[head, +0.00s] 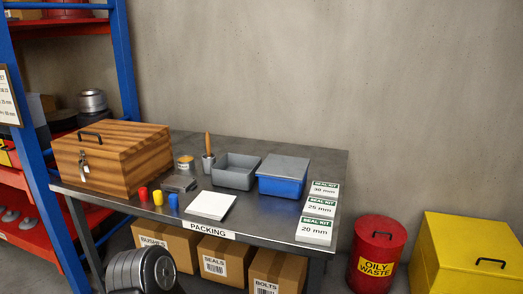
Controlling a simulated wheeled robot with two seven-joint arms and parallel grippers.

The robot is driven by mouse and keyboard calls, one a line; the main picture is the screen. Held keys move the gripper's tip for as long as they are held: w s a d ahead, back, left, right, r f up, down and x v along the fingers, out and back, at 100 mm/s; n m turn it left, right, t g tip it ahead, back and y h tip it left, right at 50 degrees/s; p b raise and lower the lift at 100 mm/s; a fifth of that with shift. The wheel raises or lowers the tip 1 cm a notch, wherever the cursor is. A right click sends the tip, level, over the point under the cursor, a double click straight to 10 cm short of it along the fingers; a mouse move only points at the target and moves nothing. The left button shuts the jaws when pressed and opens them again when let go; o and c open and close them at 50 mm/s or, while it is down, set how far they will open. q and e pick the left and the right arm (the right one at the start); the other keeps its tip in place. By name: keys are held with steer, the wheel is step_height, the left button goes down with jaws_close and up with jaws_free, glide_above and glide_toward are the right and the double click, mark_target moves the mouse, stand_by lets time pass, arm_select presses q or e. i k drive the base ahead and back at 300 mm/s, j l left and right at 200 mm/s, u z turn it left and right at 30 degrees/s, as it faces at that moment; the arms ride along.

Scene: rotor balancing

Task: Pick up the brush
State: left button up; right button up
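The brush (208,144) stands upright on the table, its wooden handle pointing up. Its lower end is in or behind a small grey cup (208,163), so the bristles are hidden. It stands between a small tin (185,162) and an open grey bin (238,176). Neither of my grippers shows in the head view, and nothing is touching the brush.
The metal table (270,208) also holds a wooden box (130,160), a blue bin with a grey lid (282,184), small coloured pieces, a white pad (211,205) and seal kit boxes (320,207). A ribbed dark round object (135,272) is at the bottom left.

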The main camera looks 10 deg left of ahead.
mark_target(207, 136)
steer(key=i+j+z, duration=0.2)
steer(key=j+z, duration=0.15)
steer(key=j, duration=0.15)
steer(key=i+j+z, duration=0.1)
steer(key=j+z, duration=0.2)
steer(key=j, duration=0.2)
steer(key=j+z, duration=0.35)
steer(key=j, duration=1)
steer(key=i+j+z, duration=0.1)
steer(key=j, duration=0.75)
